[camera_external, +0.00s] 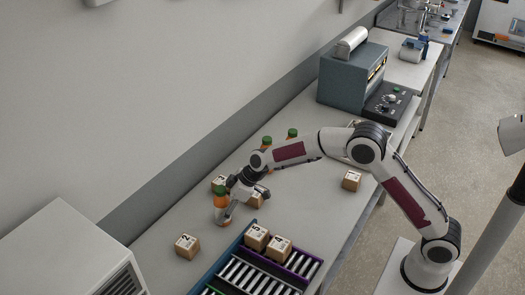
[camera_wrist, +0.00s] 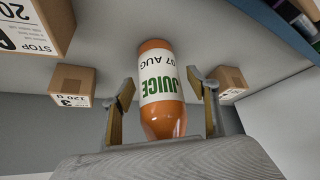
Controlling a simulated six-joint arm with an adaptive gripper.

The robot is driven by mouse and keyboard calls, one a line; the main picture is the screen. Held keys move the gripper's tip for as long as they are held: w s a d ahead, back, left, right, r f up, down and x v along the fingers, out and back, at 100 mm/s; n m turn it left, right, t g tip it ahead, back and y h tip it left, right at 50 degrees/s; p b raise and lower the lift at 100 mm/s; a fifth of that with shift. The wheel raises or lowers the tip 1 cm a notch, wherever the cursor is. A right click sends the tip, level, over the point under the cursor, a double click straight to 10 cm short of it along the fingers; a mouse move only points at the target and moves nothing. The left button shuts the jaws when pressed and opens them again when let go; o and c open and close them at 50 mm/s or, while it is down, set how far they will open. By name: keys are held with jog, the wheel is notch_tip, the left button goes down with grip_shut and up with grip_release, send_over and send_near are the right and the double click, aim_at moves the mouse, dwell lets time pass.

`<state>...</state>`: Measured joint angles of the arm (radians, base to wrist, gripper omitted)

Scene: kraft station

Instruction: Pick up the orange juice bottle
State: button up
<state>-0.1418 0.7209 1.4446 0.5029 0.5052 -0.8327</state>
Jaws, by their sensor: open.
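An orange juice bottle (camera_wrist: 160,88) with a white label reading JUICE is between the two open fingers of my gripper (camera_wrist: 165,100) in the wrist view. A gap shows on each side of it.
Small cartons stand close by: one behind (camera_external: 219,181), one at the front left (camera_external: 187,246), one at the right (camera_external: 351,180). More cartons (camera_external: 279,247) sit on a roller conveyor (camera_external: 243,274). Other green-capped bottles (camera_external: 292,134) stand behind my arm. A grey machine (camera_external: 351,80) is at the back.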

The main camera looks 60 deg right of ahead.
aim_at(220, 189)
jog(key=c, duration=1.6)
jog(key=shift+r, duration=0.1)
jog(key=shift+r, duration=4.95)
